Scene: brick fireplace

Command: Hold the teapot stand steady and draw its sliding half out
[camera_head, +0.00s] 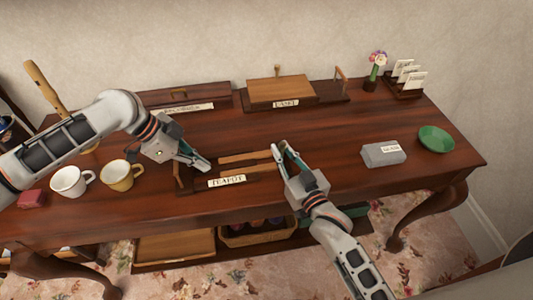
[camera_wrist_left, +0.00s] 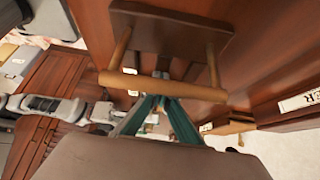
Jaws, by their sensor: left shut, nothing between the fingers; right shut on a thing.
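The teapot stand (camera_head: 250,180) is a low dark wooden piece with paler wooden strips and a "TEAPOT" label (camera_head: 227,181), at the table's front middle. My left gripper (camera_head: 206,165) is shut and empty at the stand's left end. In the left wrist view its closed fingertips (camera_wrist_left: 155,99) are close against a round wooden handle bar (camera_wrist_left: 165,86) on two posts; I cannot tell whether they touch. My right gripper (camera_head: 279,147) is shut on the stand's right end, and its fingers mostly hide what they grip.
White (camera_head: 68,181) and yellow (camera_head: 120,174) cups and a red box (camera_head: 32,198) stand left. A grey box (camera_head: 383,154) and green dish (camera_head: 436,138) lie right. A labelled lamp stand (camera_head: 282,92), flower vase (camera_head: 375,69) and letter rack (camera_head: 405,79) line the back.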

